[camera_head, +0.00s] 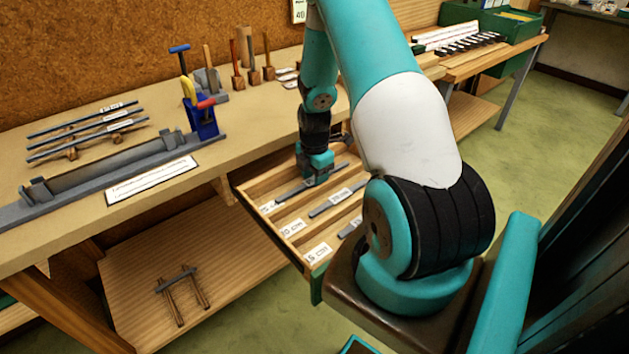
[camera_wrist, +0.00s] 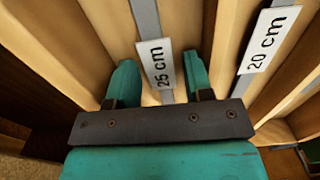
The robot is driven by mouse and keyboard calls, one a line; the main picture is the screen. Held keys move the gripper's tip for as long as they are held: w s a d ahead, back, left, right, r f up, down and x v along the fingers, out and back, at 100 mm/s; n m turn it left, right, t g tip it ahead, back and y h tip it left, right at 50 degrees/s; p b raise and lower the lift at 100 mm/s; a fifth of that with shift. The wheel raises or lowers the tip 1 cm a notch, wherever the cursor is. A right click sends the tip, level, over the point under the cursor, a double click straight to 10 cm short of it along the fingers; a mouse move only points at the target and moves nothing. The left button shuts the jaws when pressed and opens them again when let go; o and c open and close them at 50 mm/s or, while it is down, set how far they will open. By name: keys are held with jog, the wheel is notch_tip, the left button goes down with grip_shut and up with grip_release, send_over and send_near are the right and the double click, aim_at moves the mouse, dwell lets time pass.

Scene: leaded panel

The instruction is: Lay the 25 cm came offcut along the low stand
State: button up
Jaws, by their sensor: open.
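The 25 cm came offcut (camera_head: 291,193) is a thin grey strip lying in the far compartment of the open drawer (camera_head: 304,262). My gripper (camera_head: 316,172) is low over it. In the wrist view my gripper (camera_wrist: 160,62) is open, with one teal finger on each side of the strip (camera_wrist: 146,18) and its "25 cm" label (camera_wrist: 155,64). I cannot tell whether the fingers touch it.
Shorter strips, one by a "20 cm" label (camera_wrist: 268,40), lie in the neighbouring compartments behind wooden dividers. The shelf (camera_head: 235,255) is mostly clear.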

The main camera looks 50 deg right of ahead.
grip_shut()
jog(key=shift+r, duration=0.1)
